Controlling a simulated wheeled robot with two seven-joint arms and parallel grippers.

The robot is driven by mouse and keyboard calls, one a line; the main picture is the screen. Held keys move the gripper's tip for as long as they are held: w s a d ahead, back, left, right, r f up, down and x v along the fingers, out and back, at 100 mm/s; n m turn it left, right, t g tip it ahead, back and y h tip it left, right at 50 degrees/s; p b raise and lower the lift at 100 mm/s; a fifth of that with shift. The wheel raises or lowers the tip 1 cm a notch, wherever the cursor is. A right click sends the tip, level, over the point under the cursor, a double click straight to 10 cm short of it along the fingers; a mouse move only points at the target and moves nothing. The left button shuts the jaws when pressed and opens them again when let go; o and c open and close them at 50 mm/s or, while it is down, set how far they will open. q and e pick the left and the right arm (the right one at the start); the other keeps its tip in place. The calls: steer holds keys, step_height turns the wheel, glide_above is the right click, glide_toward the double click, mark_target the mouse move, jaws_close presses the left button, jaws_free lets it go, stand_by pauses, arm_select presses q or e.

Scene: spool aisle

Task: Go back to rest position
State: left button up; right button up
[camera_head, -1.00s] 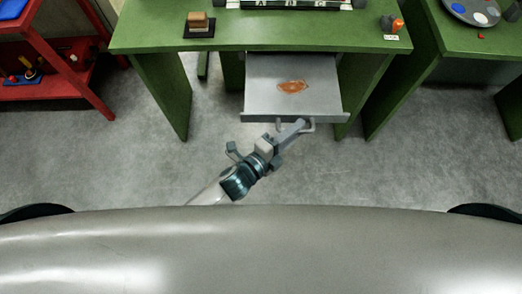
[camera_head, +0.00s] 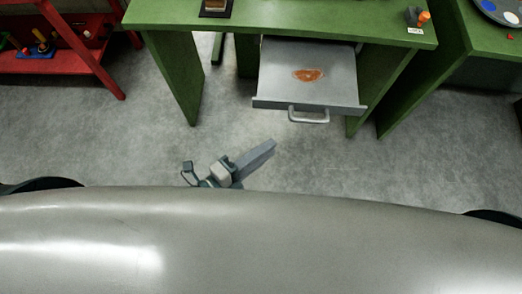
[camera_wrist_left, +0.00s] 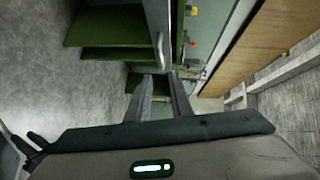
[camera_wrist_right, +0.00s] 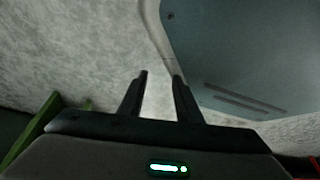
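My left gripper (camera_head: 268,147) is over the floor in front of the green desk, below and left of the drawer handle (camera_head: 309,115) and apart from it. In the left wrist view its two fingers (camera_wrist_left: 163,95) are spread with nothing between them. The grey drawer (camera_head: 282,85) is pulled out, with an orange-brown patch (camera_head: 308,75) inside. My right gripper is out of the head view. In the right wrist view its fingers (camera_wrist_right: 160,82) are apart and empty, above the floor and beside a grey-blue panel (camera_wrist_right: 240,50).
The green desk (camera_head: 290,22) stands ahead, with another green table (camera_head: 460,45) to its right. A red shelf (camera_head: 75,62) with small coloured things stands at the left. The grey floor (camera_head: 400,165) between me and the desk is clear.

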arm_select(q)
steer(key=shift+s+a+r, duration=0.1)
steer(key=shift+s+a, duration=0.25)
steer(key=shift+s, duration=0.05)
arm_select(e)
steer(key=shift+w+a+r, duration=0.1)
steer(key=shift+w+a, duration=0.05)
steer(key=shift+a, duration=0.05)
steer(key=shift+w, duration=0.45)
